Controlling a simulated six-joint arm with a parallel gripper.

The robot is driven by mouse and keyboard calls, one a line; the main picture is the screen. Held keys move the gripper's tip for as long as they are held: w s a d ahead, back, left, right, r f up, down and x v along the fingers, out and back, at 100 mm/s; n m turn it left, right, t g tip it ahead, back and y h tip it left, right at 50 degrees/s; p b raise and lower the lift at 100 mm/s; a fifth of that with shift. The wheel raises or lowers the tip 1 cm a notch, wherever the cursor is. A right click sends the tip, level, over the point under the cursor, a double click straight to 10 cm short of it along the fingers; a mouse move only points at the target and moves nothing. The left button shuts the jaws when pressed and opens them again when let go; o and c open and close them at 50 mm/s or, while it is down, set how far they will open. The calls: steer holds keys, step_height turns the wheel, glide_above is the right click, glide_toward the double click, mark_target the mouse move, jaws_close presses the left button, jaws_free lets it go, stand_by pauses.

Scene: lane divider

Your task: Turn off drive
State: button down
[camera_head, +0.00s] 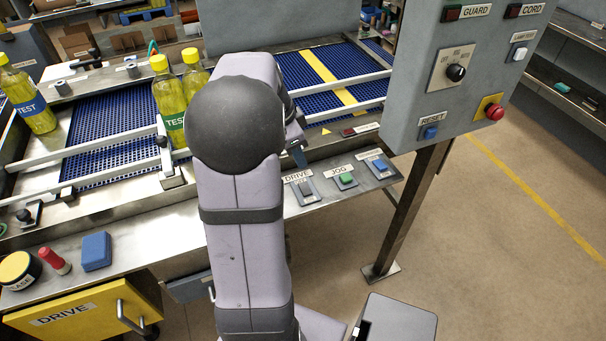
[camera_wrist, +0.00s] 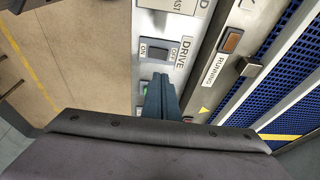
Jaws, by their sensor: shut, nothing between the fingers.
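The drive switch (camera_head: 305,188) is a grey rocker on a small plate on the front ledge, under a DRIVE label. In the wrist view the rocker (camera_wrist: 158,51) lies between the words ON and OFF; I cannot tell which side is pressed. My gripper (camera_head: 300,161) is shut and empty, above and behind the switch in the head view. Contact with the panel is not visible. The RUNNING lamp (camera_wrist: 233,41) looks dull orange.
The jog button (camera_head: 346,179) and a blue button (camera_head: 379,165) sit right of the switch. A grey control box (camera_head: 455,70) with a red emergency button (camera_head: 495,112) stands at right. Yellow bottles (camera_head: 168,95) stand on the blue conveyor (camera_head: 110,125). A yellow door (camera_head: 75,318) is also labelled DRIVE.

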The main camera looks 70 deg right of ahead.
mark_target(306, 184)
steer(key=x, duration=0.2)
steer(key=p+x, duration=0.1)
steer(key=x, duration=0.2)
steer(key=p+x, duration=0.1)
steer(key=x, duration=0.1)
steer(key=shift+w+a+f, duration=0.15)
steer(key=shift+w+f, duration=0.15)
steer(key=shift+f, duration=0.7)
